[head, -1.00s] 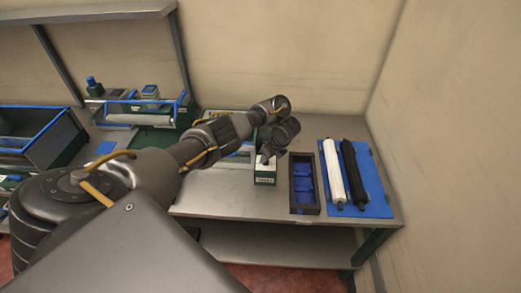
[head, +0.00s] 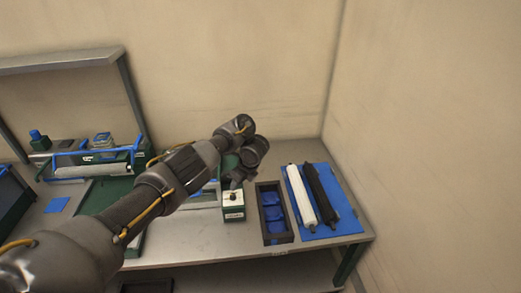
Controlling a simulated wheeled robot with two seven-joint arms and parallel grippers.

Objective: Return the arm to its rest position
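My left arm comes in from the lower left and reaches across the workbench (head: 190,235). Its dark gripper (head: 236,184) points down, just behind and above a small white and green box (head: 234,208) with a dark knob on top. The fingers are small and dark, so I cannot tell whether they are open or shut. I see nothing clearly held. My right gripper is not in view.
Right of the box stand a dark tray with blue compartments (head: 261,228) and a blue mat (head: 328,222) bearing a white roller (head: 301,195) and a black roller (head: 321,195). Green and blue equipment (head: 100,165) stands at left. Walls close the back and right.

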